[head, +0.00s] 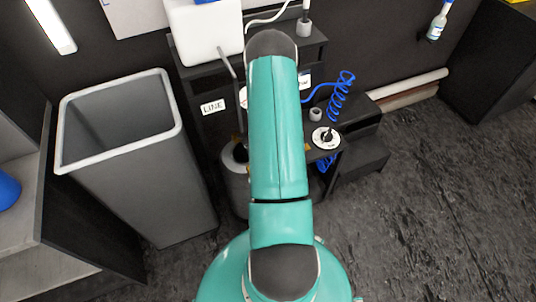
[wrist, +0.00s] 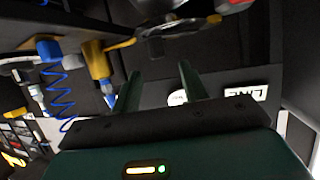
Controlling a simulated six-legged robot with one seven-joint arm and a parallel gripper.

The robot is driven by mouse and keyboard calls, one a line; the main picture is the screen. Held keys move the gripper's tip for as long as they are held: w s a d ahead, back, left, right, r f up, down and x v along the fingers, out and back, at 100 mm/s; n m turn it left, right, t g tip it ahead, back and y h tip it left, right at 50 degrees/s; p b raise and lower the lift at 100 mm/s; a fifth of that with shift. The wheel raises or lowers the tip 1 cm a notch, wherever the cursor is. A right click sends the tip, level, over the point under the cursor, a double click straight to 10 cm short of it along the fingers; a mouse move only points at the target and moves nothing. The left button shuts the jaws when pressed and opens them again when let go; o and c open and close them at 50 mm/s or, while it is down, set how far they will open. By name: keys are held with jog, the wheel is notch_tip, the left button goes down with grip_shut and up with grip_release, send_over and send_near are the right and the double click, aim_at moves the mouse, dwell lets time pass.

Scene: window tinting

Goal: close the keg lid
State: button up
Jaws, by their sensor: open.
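A grey rounded vessel, which looks like the keg (head: 236,184), stands on the floor under the dark stand, left of my arm. My arm covers much of it, and I cannot tell how its lid sits. My gripper (wrist: 158,82) shows in the wrist view with its two green fingers apart and nothing between them. In the head view my gripper is hidden behind my own arm. I cannot make out the keg lid for certain in the wrist view.
A grey bin (head: 122,150) stands at the left. The dark stand carries a LINE label (head: 213,107), a white tank (head: 204,32) and a round dial (head: 326,138). A blue coiled hose (head: 340,95) hangs at its right. Dark floor (head: 430,190) is clear at the right.

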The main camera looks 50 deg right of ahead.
jog(key=v, duration=0.7)
jog(key=shift+w, duration=0.15)
